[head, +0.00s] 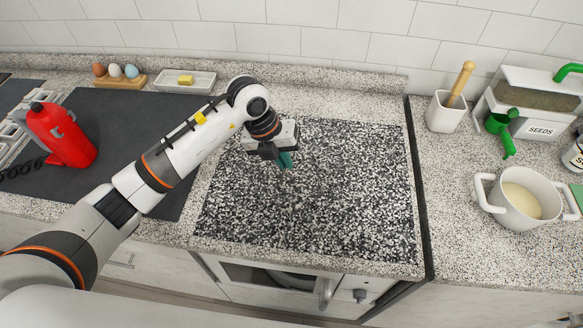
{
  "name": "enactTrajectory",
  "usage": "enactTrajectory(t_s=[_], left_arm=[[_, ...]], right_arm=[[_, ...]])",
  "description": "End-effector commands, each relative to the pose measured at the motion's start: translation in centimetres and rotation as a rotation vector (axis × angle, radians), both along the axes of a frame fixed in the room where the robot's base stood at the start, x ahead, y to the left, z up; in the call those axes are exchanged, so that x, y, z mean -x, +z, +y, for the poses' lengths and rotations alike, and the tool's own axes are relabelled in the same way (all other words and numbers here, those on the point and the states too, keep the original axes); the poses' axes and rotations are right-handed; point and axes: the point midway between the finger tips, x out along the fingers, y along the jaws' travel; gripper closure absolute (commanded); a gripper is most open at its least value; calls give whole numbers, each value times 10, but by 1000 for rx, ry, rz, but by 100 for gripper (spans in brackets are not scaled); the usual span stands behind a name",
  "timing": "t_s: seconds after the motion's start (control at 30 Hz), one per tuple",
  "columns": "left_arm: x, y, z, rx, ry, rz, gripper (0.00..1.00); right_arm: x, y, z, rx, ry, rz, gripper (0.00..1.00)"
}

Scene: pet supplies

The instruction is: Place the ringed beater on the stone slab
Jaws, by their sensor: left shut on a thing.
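My left gripper (283,157) reaches in from the left and is shut on a small teal thing (287,161). Most of that thing is hidden by the gripper, so I cannot tell its full shape or whether it is the ringed beater. The gripper is over the upper left part of a black-and-white speckled stone slab (325,205) set in the counter. I cannot tell whether the teal thing touches the slab. My right gripper is not in view.
Eggs in a wooden holder (120,82) and a butter dish (185,82) are behind. A white pot (521,198), pestle cup (446,112) and seed bin (530,102) stand right. The slab's front is clear.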

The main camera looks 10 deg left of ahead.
Motion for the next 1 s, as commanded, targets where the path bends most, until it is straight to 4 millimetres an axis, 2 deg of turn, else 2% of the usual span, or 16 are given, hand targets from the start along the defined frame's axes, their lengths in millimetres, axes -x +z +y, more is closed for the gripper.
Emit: enactTrajectory(t_s=[0.27,0.47,0.8,0.83,0.9,0.93,1.0], left_arm=[[0,-25,0,0,0,1,100],[0,-52,0,1,-3,1,100],[0,-58,0,-1,-3,-2,100],[0,-57,0,0,-3,-2,87],[0,-56,0,-1,-3,-1,76],[0,-56,0,-1,-3,-1,71],[0,-56,0,-1,-3,-1,70]], right_arm=[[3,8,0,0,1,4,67],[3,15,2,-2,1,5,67],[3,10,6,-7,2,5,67],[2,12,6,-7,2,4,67],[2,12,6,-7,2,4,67],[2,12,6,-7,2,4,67],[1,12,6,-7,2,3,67]])
